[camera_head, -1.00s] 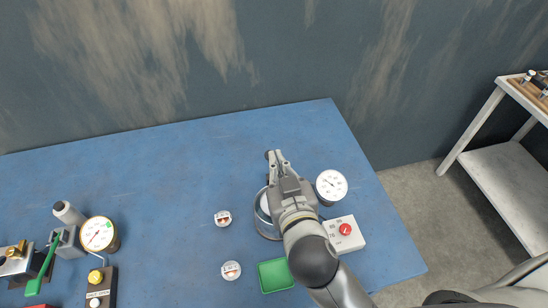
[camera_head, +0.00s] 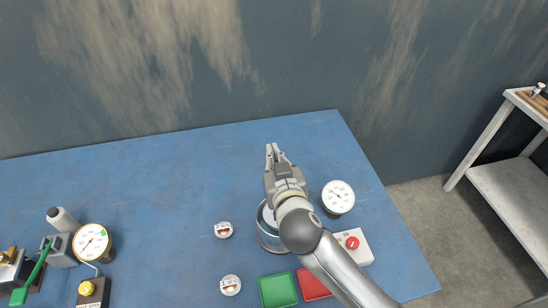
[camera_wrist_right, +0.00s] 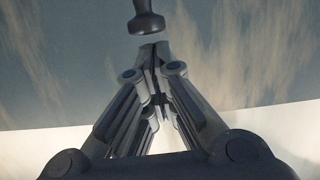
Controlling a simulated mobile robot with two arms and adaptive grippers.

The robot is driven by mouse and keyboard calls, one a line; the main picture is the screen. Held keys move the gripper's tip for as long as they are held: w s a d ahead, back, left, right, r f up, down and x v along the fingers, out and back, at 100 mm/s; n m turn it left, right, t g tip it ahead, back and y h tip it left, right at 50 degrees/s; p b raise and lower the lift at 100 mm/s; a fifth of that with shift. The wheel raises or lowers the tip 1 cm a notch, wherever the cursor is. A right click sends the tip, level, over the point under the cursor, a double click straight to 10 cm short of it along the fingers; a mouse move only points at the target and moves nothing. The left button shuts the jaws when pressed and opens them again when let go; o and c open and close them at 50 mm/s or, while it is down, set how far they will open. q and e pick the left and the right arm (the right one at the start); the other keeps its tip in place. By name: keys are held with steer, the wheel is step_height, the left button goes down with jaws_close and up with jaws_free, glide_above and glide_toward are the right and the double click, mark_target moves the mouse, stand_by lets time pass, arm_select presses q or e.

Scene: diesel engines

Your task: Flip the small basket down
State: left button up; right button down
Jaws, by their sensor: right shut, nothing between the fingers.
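A round metal vessel (camera_head: 267,242) stands on the blue table under my right arm. I take it to hold the small basket, but my arm covers much of it and I cannot make out the basket's position. My right gripper (camera_head: 272,150) points away from me above the vessel's far side, its fingers shut and empty. In the right wrist view, the shut fingertips (camera_wrist_right: 154,48) are just below a dark knob-shaped part (camera_wrist_right: 146,22); I cannot tell whether they touch. My left gripper is not in view.
A white gauge (camera_head: 338,196) and a box with a red knob (camera_head: 352,243) stand right of the vessel. Green (camera_head: 278,290) and red (camera_head: 312,285) trays lie in front. Two small round items (camera_head: 223,229) lie left. The table's back left is clear.

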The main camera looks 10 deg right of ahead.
steer(key=shift+f, duration=0.15)
step_height(320, 180, down, 7)
steer(key=b, duration=0.5)
stand_by(0.5)
